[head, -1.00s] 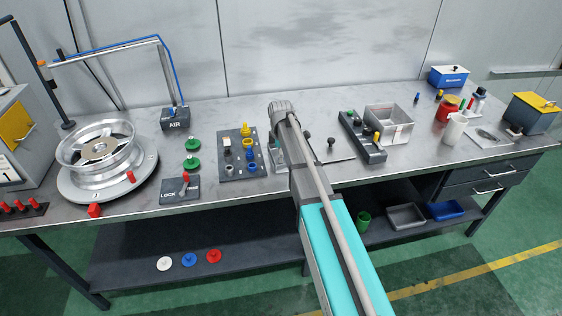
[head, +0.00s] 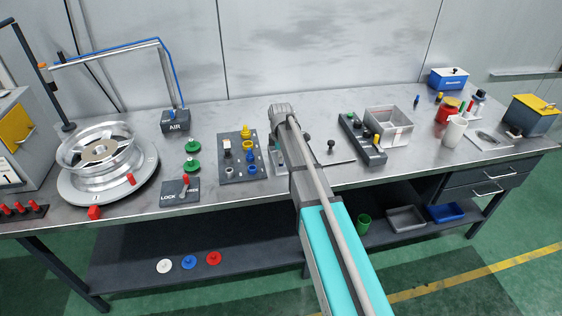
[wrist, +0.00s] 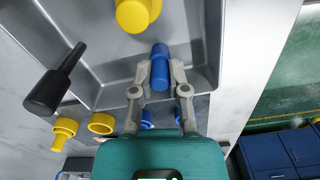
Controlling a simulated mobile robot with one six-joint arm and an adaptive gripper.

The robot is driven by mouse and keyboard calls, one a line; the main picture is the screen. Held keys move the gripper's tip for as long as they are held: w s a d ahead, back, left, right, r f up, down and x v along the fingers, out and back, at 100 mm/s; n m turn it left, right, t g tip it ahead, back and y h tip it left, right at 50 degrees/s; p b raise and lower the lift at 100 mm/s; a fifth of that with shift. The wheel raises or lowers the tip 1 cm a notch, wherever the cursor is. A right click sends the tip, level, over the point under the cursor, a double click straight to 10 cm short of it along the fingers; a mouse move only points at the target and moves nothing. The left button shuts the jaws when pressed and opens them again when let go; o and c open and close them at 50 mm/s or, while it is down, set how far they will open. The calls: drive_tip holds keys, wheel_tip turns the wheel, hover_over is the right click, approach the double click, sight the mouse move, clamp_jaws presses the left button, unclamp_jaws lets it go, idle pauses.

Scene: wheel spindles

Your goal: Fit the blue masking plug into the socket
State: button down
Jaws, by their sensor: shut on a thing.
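My gripper (wrist: 162,72) is shut on a blue plug (wrist: 160,70), a short stepped cylinder, in the wrist view. The plug is held between the fingertips over a grey recessed surface. In the head view my arm hides the gripper and plug. A grey board (head: 228,174) left of my arm carries blue parts (head: 251,156), a yellow plug (head: 246,131) and a yellow ring (head: 247,143). Blue parts also show behind the fingers in the wrist view (wrist: 147,119). I cannot tell which part is the socket, or whether the plug touches anything.
In the wrist view, a black stepped part (wrist: 52,85) lies at left and a large yellow part (wrist: 137,12) at the top. A dark rack (head: 361,140) with pegs and a metal box (head: 389,125) stand right of my arm. The wheel (head: 100,150) is far left.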

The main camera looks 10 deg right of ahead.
drive_tip(key=shift+r, duration=0.1)
drive_tip(key=shift+r+p, duration=0.95)
drive_tip(key=shift+p, duration=0.1)
drive_tip(key=s+r+p, duration=1.1)
drive_tip(key=s, duration=0.3)
drive_tip(key=shift+f, duration=0.1)
drive_tip(key=shift+a, duration=0.1)
drive_tip(key=s+a+m, duration=0.1)
drive_tip(key=a, duration=0.8)
drive_tip(key=shift+s+r+p, duration=0.2)
drive_tip(key=shift+r+p, duration=0.1)
drive_tip(key=shift+r, duration=0.1)
drive_tip(key=shift+w, duration=0.1)
